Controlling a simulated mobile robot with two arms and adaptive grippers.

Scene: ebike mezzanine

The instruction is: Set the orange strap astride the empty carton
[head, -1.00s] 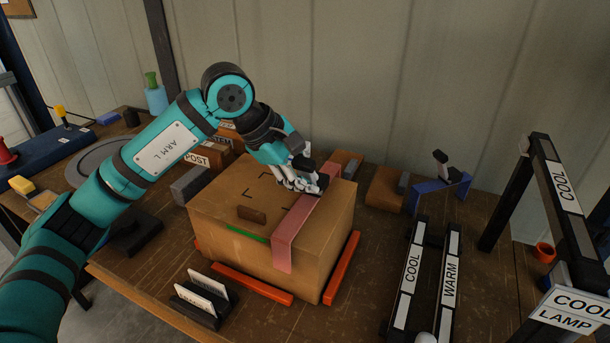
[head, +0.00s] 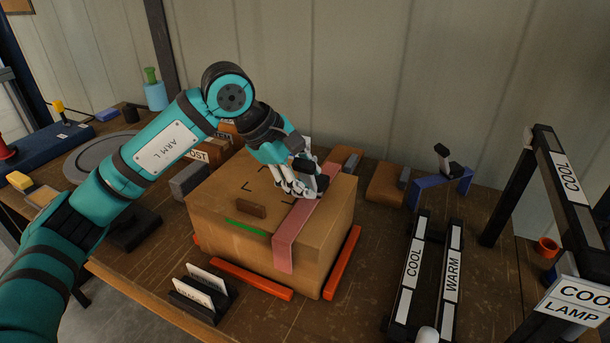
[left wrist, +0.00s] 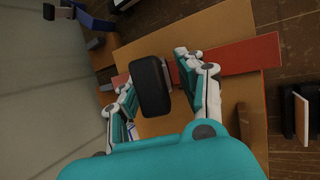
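The orange strap, pinkish red here (head: 293,238), lies across the right part of the brown carton's top (head: 225,195), and one leg hangs down the front face. Its far leg is hidden. It also shows in the left wrist view (left wrist: 250,55), running under a black handle (left wrist: 151,86). My left gripper (head: 305,185) is over the strap, its fingers on both sides of the handle. In the left wrist view the gripper (left wrist: 160,90) looks open, with a gap between the handle and the right-hand finger. My right gripper is not in view.
Orange-red rails (head: 250,279) lie around the carton's base. A brown block (head: 251,211) and a green strip (head: 247,228) are on the carton near its front. A blue strap (head: 440,187) with a black handle stands at right, behind the COOL and WARM bars (head: 413,265). A card holder (head: 200,295) sits in front.

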